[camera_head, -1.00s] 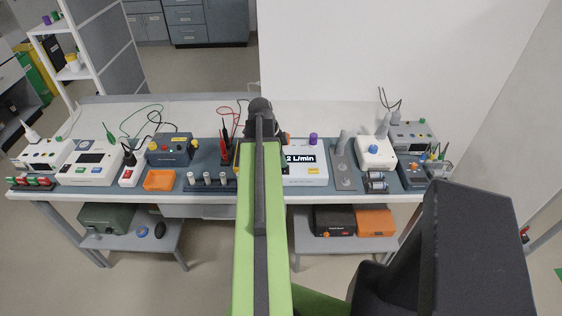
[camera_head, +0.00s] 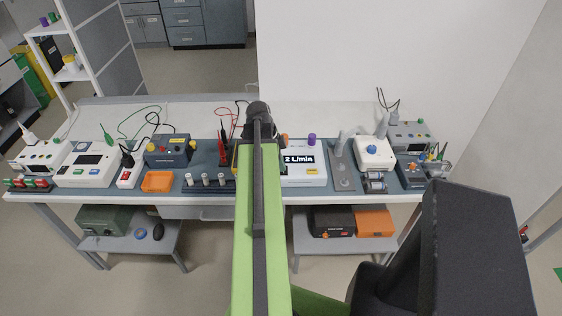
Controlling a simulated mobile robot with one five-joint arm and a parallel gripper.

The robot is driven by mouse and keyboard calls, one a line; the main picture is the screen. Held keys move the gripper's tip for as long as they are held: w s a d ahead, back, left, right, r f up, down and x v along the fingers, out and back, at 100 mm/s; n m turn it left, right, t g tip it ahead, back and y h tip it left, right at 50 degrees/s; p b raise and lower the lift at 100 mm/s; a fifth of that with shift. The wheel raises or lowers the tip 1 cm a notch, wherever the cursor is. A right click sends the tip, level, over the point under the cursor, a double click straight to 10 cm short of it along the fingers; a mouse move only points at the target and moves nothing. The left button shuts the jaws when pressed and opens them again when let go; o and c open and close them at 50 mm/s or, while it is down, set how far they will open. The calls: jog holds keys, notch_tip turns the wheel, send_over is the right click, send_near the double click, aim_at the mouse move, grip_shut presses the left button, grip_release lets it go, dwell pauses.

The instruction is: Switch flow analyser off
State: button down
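The flow analyser (camera_head: 306,176) is a white box near the middle of the bench, with a dark display that reads "2 L/min" in white. A yellow label shows on its front right. Its left part is hidden behind my green and black arm. My arm reaches forward over the bench, and its dark far end (camera_head: 258,108) is just left of the analyser's display. My gripper's fingers are hidden by the arm, so I cannot see whether they are open or touching anything.
A metal stand (camera_head: 341,165) and a white unit with a blue knob (camera_head: 373,153) stand to the right. An orange tray (camera_head: 158,181), small cylinders (camera_head: 206,180) and red probes (camera_head: 223,150) lie to the left. A white wall (camera_head: 400,60) rises behind the bench.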

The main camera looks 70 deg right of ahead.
jog(key=shift+a+r, duration=0.1)
jog(key=shift+r, duration=0.05)
jog(key=s+p+v, duration=0.1)
jog(key=p+v, duration=1.2)
jog(key=shift+r+p, duration=0.3)
jog(key=shift+r, duration=0.15)
jog(key=shift+s, duration=0.1)
jog(key=shift+d+r, duration=0.1)
jog(key=shift+d, duration=0.6)
